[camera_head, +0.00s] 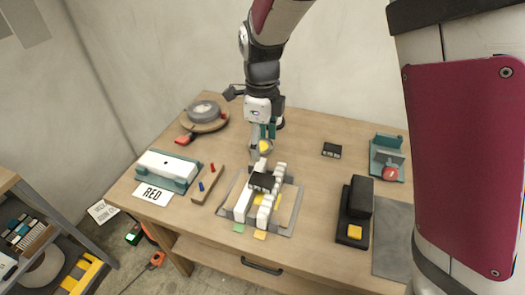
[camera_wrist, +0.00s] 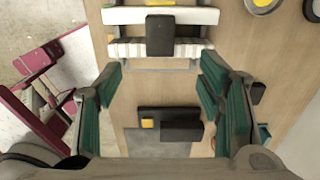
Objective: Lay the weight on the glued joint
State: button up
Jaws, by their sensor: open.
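A small black block (camera_head: 262,182) lies across two white pieces in a grey frame (camera_head: 224,208), one a smooth bar (camera_head: 243,206), the other a segmented row (camera_head: 265,212). The block (camera_wrist: 160,35) also shows at the top of the wrist view. A larger dark block (camera_head: 361,196) stands on a black base with a yellow pad (camera_head: 354,232); this block (camera_wrist: 181,131) is low in the wrist view. My gripper (camera_head: 262,136) is open and empty above the table, its teal-padded fingers (camera_wrist: 158,88) wide apart. I cannot tell from the pictures which block is the weight, nor see the joint itself.
A grey round item (camera_head: 203,110) is at back left. A teal device (camera_head: 387,158) and small black block (camera_head: 331,150) are at right. Bare table (camera_head: 315,180) lies between frame and base.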

jog(key=shift+r, duration=0.35)
jog(key=s+d+r+n+t+y, duration=0.1)
jog(key=s+d+r+n, duration=0.2)
jog(key=d+r+n, duration=0.4)
jog(key=s+d+r+n+t, duration=0.1)
jog(key=s+d+r+n, duration=0.2)
jog(key=s+n, duration=0.2)
jog(key=s+d+r+n+t, duration=0.2)
jog(key=s+d+r+n, duration=0.1)
jog(key=s, duration=0.4)
jog(key=s+d+r+n+t+h, duration=0.1)
jog(key=s+d+r+n, duration=0.2)
jog(key=s+d+n, duration=0.2)
jog(key=shift+s+r+n+t, duration=0.35)
jog(key=shift+s+n, duration=0.3)
jog(key=shift+n, duration=0.35)
dwell(4.2)
